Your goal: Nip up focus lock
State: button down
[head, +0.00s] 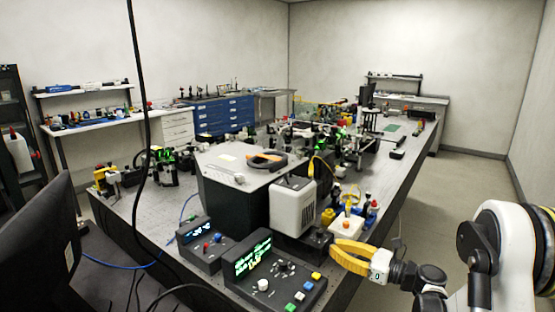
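My gripper (333,248), with yellow fingers and a white body, is at the near right edge of the bench. Its fingers point left and curve around a dark gap; I cannot tell whether their tips meet. Nothing is clearly seen between them. A small white box with an orange-yellow top part (347,225) stands just behind the fingers. A dark block (312,244) is just left of the fingertips, partly hidden. I cannot pick out a focus lock with certainty; any small knob or screw near the fingers is too small to make out.
A white-grey housing (293,207) and a large dark box with a grey lid (240,176) stand left of my gripper. Two control boxes, one with a green display (254,256), sit in front. A monitor (45,250) is near left. The floor (460,185) at right is clear.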

jog(key=shift+d+r, duration=0.1)
jog(key=shift+r, duration=0.05)
dwell(0.4)
jog(key=shift+w+r, duration=0.1)
jog(key=shift+r, duration=0.15)
jog(key=b+v, duration=0.1)
jog(key=v, duration=0.5)
jog(key=shift+w+a+f+m+p, duration=0.1)
jog(key=shift+w+a+m+p, duration=0.1)
jog(key=shift+w+a+m, duration=0.7)
jog(key=shift+w+a+f+m+p, duration=0.2)
jog(key=shift+w+a+m, duration=0.35)
jog(key=shift+m, duration=0.55)
jog(key=shift+w+a+f+m+p, duration=0.15)
jog(key=shift+w+a+m, duration=0.3)
jog(key=shift+a+m, duration=0.5)
jog(key=shift+r, duration=0.1)
